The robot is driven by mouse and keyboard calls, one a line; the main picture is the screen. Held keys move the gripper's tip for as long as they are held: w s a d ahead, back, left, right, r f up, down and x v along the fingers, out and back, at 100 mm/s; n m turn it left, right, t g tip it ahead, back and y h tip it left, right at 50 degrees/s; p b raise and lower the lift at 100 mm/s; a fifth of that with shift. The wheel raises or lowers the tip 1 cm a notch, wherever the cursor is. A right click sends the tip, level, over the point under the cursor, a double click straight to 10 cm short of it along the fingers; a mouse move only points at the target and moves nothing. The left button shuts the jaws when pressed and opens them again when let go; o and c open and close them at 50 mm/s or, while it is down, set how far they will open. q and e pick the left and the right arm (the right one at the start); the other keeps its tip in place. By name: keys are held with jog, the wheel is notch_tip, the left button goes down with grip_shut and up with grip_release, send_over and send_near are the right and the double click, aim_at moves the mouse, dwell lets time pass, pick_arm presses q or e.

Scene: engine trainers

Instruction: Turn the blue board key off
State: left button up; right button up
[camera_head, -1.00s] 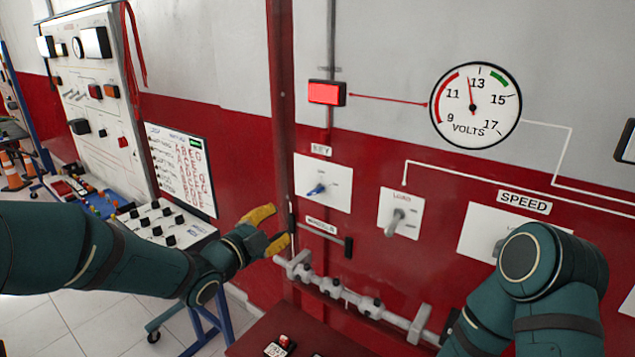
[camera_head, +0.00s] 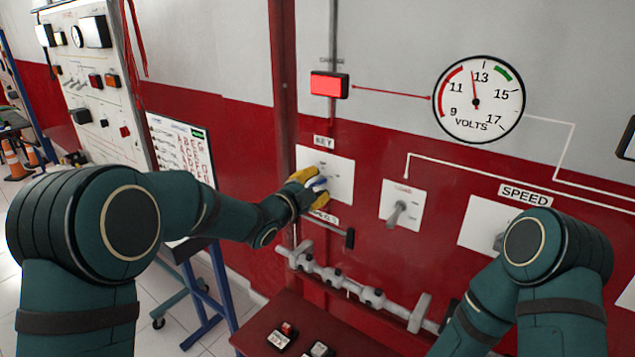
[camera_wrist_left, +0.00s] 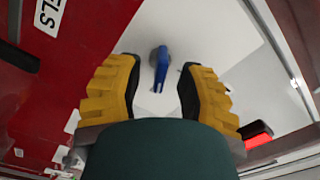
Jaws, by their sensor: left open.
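The blue key (camera_wrist_left: 160,68) sits on a white plate (camera_wrist_left: 208,35) on the red wall board. In the head view the plate (camera_head: 338,180) is under the KEY label (camera_head: 324,142), and the key (camera_head: 319,184) is mostly hidden by my left gripper. My left gripper (camera_head: 314,187) has yellow fingers and is at the plate. In the left wrist view the open fingers (camera_wrist_left: 160,88) are on both sides of the key, with gaps between. I cannot tell if they touch the plate. My right arm shows at lower right; its gripper is out of view.
A lit red lamp (camera_head: 329,85) is above the key. The LOAD switch (camera_head: 397,214) and SPEED plate (camera_head: 485,229) are to its right. A grey pipe (camera_head: 345,283) runs below, over a dark red ledge (camera_head: 290,318). A voltmeter (camera_head: 479,99) is at upper right.

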pick_arm(q)
jog(key=shift+w+d, duration=0.25)
jog(key=shift+w, duration=0.1)
grip_shut()
